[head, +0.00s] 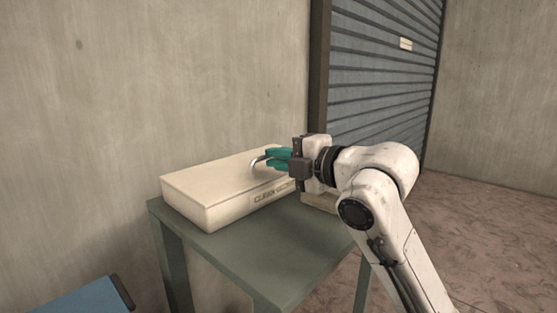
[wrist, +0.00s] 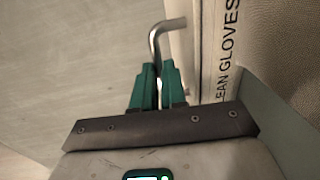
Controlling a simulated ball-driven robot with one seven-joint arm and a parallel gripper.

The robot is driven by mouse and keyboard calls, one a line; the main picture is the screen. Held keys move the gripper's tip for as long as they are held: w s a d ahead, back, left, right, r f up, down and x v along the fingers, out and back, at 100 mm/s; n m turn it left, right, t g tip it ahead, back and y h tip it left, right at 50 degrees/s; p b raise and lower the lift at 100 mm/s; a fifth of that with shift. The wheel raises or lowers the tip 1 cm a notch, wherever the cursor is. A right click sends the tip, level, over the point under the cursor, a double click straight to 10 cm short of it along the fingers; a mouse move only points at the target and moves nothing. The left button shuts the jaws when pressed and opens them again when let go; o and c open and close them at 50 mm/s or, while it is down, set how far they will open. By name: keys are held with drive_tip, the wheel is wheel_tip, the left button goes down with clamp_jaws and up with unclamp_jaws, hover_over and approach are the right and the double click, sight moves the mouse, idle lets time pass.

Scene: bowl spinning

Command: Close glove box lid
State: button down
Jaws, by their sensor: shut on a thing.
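The glove box (head: 225,209) is a cream box with dark lettering on its front, standing on a green table. Its lid (head: 215,180) lies over the top and looks flat and level with the box. A bent metal handle (head: 256,163) sits at the lid's front edge and also shows in the wrist view (wrist: 165,28). My gripper (head: 270,159) has teal fingers, which are shut on the handle; they show in the wrist view (wrist: 157,75) too. In the wrist view the box front with "CLEAN GLOVES" lettering (wrist: 228,50) is right of the fingers. Any small gap under the lid is hard to tell.
The green table (head: 262,255) has bare room in front of the box. A pale block (head: 320,202) shows beneath my gripper, partly hidden. A blue object (head: 85,300) is at the lower left. A wall and a grey shutter (head: 385,75) stand behind.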

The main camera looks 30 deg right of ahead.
drive_tip(key=shift+f, duration=0.5)
drive_tip(key=c, duration=1.4)
unclamp_jaws()
drive_tip(key=shift+c, duration=0.2)
drive_tip(key=shift+s+d+r, duration=0.15)
drive_tip(key=shift+s+r, duration=0.05)
drive_tip(key=shift+s, duration=0.35)
drive_tip(key=p+v, duration=0.1)
drive_tip(key=v, duration=0.8)
drive_tip(key=shift+s+d+r, duration=0.15)
drive_tip(key=shift+s, duration=0.2)
